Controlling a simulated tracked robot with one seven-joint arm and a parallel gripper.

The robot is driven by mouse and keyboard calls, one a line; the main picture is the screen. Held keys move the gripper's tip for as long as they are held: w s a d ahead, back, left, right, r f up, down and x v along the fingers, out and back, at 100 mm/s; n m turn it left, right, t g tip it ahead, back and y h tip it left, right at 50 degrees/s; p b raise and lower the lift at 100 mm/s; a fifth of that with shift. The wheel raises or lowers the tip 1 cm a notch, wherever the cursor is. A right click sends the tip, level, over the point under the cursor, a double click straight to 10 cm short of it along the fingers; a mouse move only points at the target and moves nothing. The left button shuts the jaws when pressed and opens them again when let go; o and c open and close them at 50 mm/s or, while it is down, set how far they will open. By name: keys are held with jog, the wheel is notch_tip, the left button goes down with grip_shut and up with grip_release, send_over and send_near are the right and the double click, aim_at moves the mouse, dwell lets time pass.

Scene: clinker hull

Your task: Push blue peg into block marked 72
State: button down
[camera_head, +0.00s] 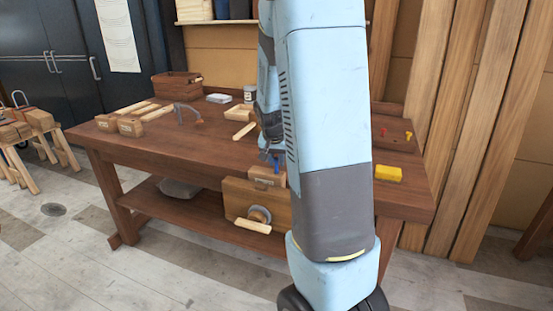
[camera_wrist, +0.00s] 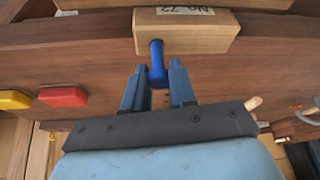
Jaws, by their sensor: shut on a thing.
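The wooden block marked No 72 (camera_wrist: 195,32) shows at the top of the wrist view, its label on its upper face. The blue peg (camera_wrist: 157,62) stands out from the block's near side, with its far end at or in that face; how deep it sits is not clear. My gripper (camera_wrist: 156,75) is shut on the peg's near end, one finger on each side. In the head view my gripper (camera_head: 272,157) is at the workbench's front edge, just above a wooden block (camera_head: 267,176), and my arm hides part of this area.
The brown workbench (camera_head: 160,154) carries wooden blocks (camera_head: 130,126), a clamp and a wooden box (camera_head: 177,86) at left. In the wrist view, a red piece (camera_wrist: 62,96) and a yellow piece (camera_wrist: 14,99) are at left.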

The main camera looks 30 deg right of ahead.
jog(key=shift+f, duration=0.6)
jog(key=c, duration=0.8)
grip_release()
jog(key=shift+r, duration=0.1)
jog(key=shift+r, duration=3.95)
